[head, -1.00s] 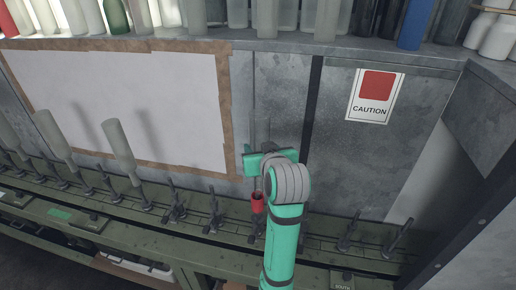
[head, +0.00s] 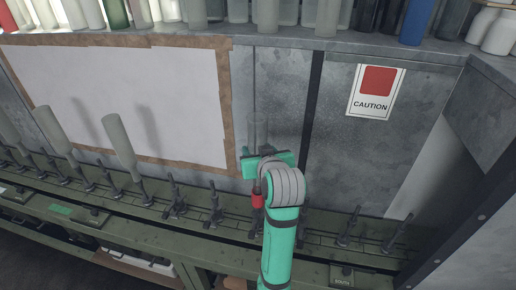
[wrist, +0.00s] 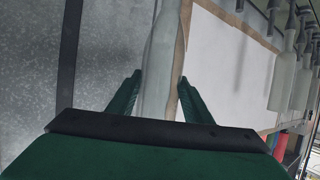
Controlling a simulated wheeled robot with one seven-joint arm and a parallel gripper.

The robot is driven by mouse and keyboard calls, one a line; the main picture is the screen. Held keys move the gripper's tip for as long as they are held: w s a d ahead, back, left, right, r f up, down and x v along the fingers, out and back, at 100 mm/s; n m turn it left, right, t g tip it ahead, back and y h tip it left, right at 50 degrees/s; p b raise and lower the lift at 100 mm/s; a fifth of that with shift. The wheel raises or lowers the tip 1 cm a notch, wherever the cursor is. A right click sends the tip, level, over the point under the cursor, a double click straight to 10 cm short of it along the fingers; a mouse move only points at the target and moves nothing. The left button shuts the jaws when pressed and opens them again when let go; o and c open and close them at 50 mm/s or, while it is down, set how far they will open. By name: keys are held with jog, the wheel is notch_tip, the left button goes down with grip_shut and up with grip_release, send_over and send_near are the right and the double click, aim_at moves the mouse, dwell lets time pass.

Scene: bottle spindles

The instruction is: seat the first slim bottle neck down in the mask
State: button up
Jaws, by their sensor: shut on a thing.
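My gripper (head: 262,158) is shut on a pale, translucent slim bottle (wrist: 160,60), held between both fingers in the wrist view (wrist: 160,85). The bottle is neck down; its body shows faintly above the gripper in the head view (head: 258,130). The red mask (head: 258,201) is a small cup on the spindle line, directly below my gripper. The bottle's neck end is at or very near the mask's top. My wrist partly covers this spot, so I cannot tell how deep the neck sits.
Bare spindles (head: 214,205) stand on either side of the mask along the green rail (head: 150,212). A grey metal wall with a caution sign (head: 375,92) stands close behind. A shelf of bottles runs above.

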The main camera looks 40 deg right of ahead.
jog(key=shift+f, duration=0.3)
jog(key=shift+f, duration=2.1)
jog(key=shift+f, duration=0.25)
jog(key=shift+f, duration=0.45)
jog(key=o, duration=1.5)
jog(key=shift+c, duration=0.2)
jog(key=shift+s, duration=0.1)
